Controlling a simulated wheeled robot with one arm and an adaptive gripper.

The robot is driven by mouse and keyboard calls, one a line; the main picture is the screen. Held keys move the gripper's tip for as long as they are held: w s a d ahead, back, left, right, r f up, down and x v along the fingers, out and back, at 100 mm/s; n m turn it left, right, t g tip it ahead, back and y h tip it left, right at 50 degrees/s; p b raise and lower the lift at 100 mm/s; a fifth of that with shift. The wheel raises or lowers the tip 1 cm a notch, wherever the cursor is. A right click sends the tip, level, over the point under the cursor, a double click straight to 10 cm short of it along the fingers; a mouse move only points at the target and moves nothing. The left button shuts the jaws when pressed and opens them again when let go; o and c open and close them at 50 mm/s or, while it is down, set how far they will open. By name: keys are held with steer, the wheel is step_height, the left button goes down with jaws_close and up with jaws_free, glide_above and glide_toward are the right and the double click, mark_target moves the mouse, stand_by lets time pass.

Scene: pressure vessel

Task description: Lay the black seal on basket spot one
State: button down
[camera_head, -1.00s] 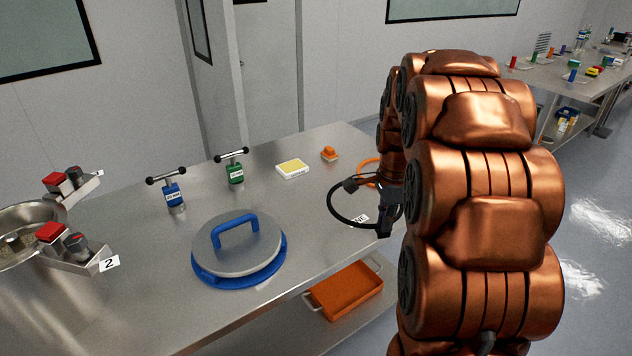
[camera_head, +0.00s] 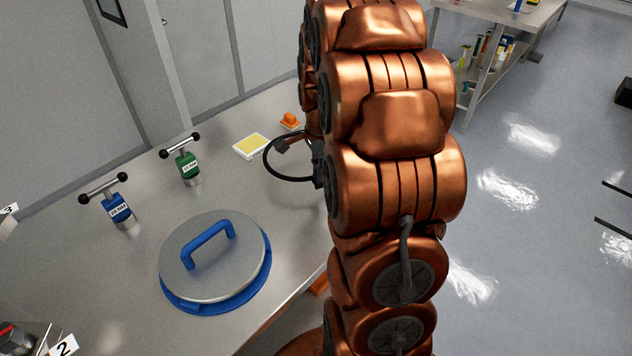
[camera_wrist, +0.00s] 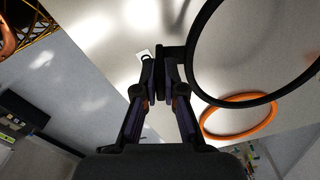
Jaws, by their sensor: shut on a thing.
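The black seal, a thin ring, shows in the head view (camera_head: 290,180) above the steel table, left of my arm. In the wrist view the seal (camera_wrist: 250,104) fills the upper right, held at its left edge. My gripper (camera_wrist: 162,70) is shut on the seal there. In the head view my arm mostly hides the gripper. An orange ring (camera_wrist: 238,131) lies beyond the seal in the wrist view. A small white label (camera_wrist: 143,54) lies by the fingertips. I cannot make out basket spot one.
On the table (camera_head: 110,270) stand a grey lid with blue handle (camera_head: 205,262), a blue tool (camera_head: 120,212), a green tool (camera_head: 187,165), a yellow-topped white block (camera_head: 251,146) and an orange piece (camera_head: 290,121). Gold wire mesh (camera_wrist: 28,20) shows at the wrist view's upper left.

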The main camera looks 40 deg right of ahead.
mark_target(320, 186)
steer(key=shift+s+f+p, duration=0.1)
steer(key=shift+f+p, duration=0.4)
steer(key=shift+f, duration=2.3)
steer(key=c, duration=1.3)
jaws_free()
steer(key=shift+o, duration=0.2)
step_height(320, 186, up, 11)
steer(key=shift+f+b, duration=0.1)
steer(key=shift+b, duration=0.95)
steer(key=shift+r, duration=0.75)
steer(key=shift+a, duration=0.1)
